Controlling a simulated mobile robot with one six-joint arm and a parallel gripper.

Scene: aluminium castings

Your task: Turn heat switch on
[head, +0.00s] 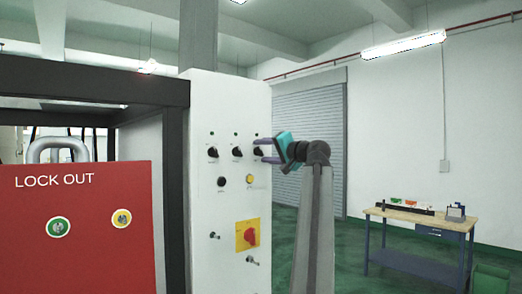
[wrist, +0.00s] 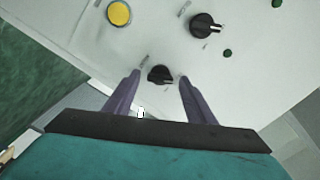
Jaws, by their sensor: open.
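A white control panel (head: 225,110) carries a row of three black rotary knobs: left (head: 212,152), middle (head: 237,153) and right (head: 258,152). Their labels are too small to read, so I cannot tell which is the heat switch. My gripper (head: 262,150) is open at the right knob. In the wrist view this knob (wrist: 160,74) shows between the two purple fingertips of my gripper (wrist: 159,74), with a gap on each side. Another black knob (wrist: 205,25) shows at upper right there. Whether the fingertips reach down around the knob is unclear.
Below the knobs are a black button (head: 221,181), a yellow button (head: 250,180) and a red rotary switch (head: 250,236) on a yellow plate. A red lock out box (head: 85,240) stands left. A workbench (head: 420,221) stands far right, with open green floor before it.

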